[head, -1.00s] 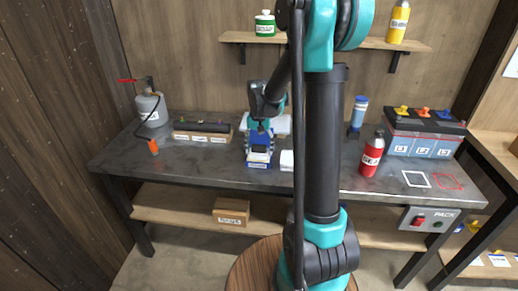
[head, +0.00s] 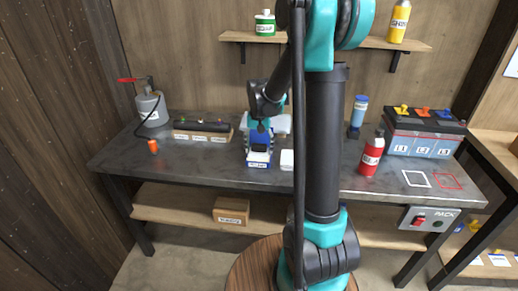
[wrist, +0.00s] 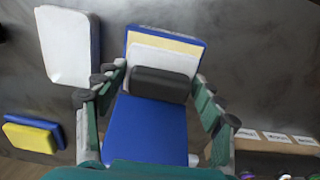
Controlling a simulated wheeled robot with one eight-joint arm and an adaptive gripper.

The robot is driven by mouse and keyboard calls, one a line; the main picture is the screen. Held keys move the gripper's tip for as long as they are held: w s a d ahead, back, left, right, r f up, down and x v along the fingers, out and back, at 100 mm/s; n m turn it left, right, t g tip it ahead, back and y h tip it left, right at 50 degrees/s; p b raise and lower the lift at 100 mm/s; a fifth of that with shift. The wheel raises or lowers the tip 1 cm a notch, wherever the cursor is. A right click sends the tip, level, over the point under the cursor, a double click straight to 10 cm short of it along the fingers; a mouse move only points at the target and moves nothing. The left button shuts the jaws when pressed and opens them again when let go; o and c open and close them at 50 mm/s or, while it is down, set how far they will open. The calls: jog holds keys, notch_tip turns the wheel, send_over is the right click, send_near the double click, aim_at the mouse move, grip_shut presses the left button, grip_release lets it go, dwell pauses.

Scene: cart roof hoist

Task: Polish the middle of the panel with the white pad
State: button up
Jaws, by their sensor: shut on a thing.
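My gripper (wrist: 157,85) is shut on a dark rounded bar (wrist: 165,84), its teal fingers on either side. The bar lies across a blue piece (wrist: 146,128) with white and pale yellow layers showing at its far end; whether they touch is hard to tell. In the head view my gripper (head: 260,128) is above the labelled blue piece on the bench. I cannot tell for sure which surface is the panel.
A yellow-and-blue pad (wrist: 30,136) lies nearby. A labelled wooden block (head: 203,136) is left of the blue piece. A grey canister (head: 152,108), a red bottle (head: 372,155) and a battery box (head: 425,135) stand on the bench (head: 215,172). The front left of the bench is clear.

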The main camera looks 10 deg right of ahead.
aim_at(259, 145)
jog(key=shift+r, duration=3.45)
